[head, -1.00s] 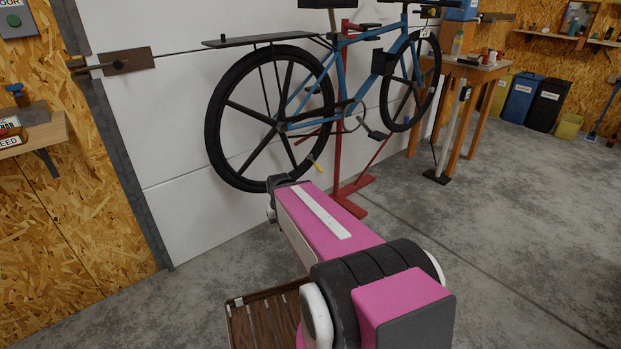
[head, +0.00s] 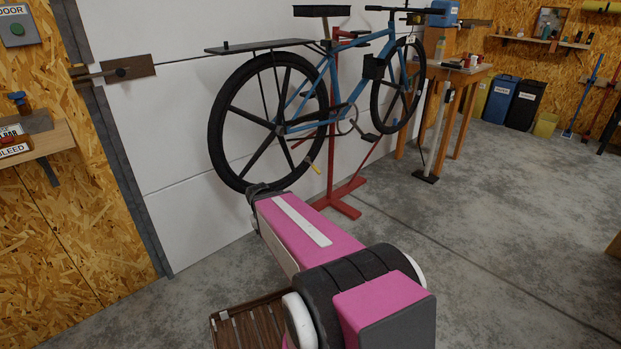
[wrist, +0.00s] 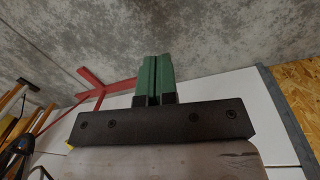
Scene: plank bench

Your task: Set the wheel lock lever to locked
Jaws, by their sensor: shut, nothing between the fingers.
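A small lever with a yellow tip (head: 314,167) sticks out low beside the rear wheel (head: 268,122) of the blue bicycle (head: 325,88). It looks like the wheel lock lever, but I cannot tell its setting. My gripper (wrist: 153,80) has green fingers, pressed together and empty in the wrist view. In the head view my pink arm reaches toward the lower part of the rear wheel and hides the fingers. The gripper appears apart from the lever. A speck of yellow shows at the left in the wrist view, too small to identify.
A red repair stand (head: 341,205) holds the bicycle before a white door (head: 175,130). A wooden workbench (head: 457,75) stands behind at right. A slatted wooden thing (head: 250,325) lies low, near my arm. A shelf (head: 40,140) juts out at left. Concrete floor is open at right.

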